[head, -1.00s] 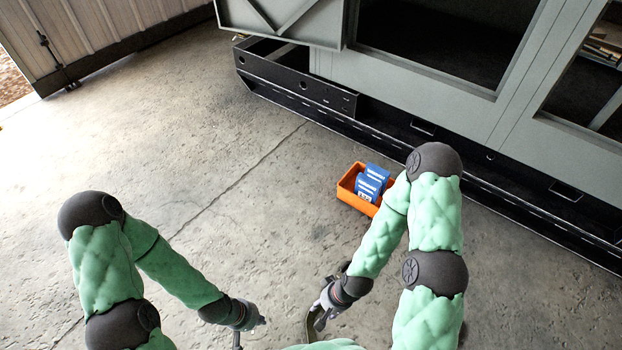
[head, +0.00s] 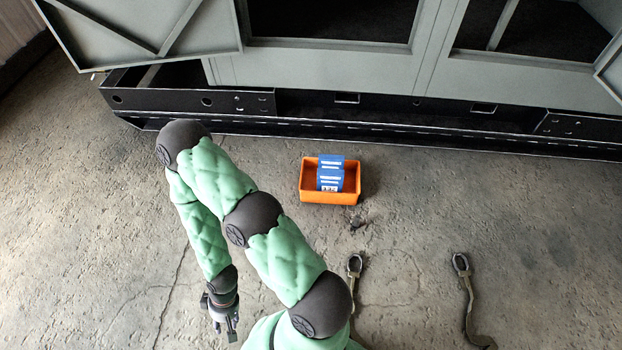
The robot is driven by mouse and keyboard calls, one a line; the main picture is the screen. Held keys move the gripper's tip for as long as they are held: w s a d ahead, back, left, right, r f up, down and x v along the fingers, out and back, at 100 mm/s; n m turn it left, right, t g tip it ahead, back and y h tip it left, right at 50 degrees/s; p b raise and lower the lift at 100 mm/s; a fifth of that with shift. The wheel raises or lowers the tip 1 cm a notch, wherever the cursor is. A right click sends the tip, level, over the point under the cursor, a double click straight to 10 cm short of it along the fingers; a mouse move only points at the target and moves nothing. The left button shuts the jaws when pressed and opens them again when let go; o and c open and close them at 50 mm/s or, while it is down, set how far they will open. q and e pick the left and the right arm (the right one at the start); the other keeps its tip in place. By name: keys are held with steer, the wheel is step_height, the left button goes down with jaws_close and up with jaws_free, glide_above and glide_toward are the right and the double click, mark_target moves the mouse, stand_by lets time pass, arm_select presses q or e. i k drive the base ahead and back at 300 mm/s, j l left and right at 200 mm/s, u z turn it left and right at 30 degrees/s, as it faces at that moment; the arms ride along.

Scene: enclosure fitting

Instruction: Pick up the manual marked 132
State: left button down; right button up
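Blue manuals (head: 331,174) with white print stand in an orange bin (head: 331,197) on the floor. They overlap, and their numbers are too small to read, so I cannot tell which is marked 132. My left gripper is outside the picture.
A grey enclosure (head: 330,68) on a black base frame (head: 400,108) runs across the back, with an open door panel (head: 150,30) at upper left. Two straps with hooks (head: 355,265) (head: 462,264) lie on the floor nearer me.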

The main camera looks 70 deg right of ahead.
mark_target(328, 180)
steer(key=i+l+z, duration=0.1)
steer(key=i+z, duration=0.65)
steer(key=z, duration=0.25)
steer(key=i+j+z, duration=0.25)
steer(key=i+z, duration=0.25)
steer(key=i+l+z, duration=0.2)
steer(key=z, duration=0.15)
steer(key=i+l+z, duration=0.1)
steer(key=i+z, duration=0.45)
steer(key=z, duration=0.2)
steer(key=i+l, duration=0.15)
steer(key=i, duration=0.2)
steer(key=i+l, duration=0.15)
steer(key=i, duration=0.2)
steer(key=u, duration=0.05)
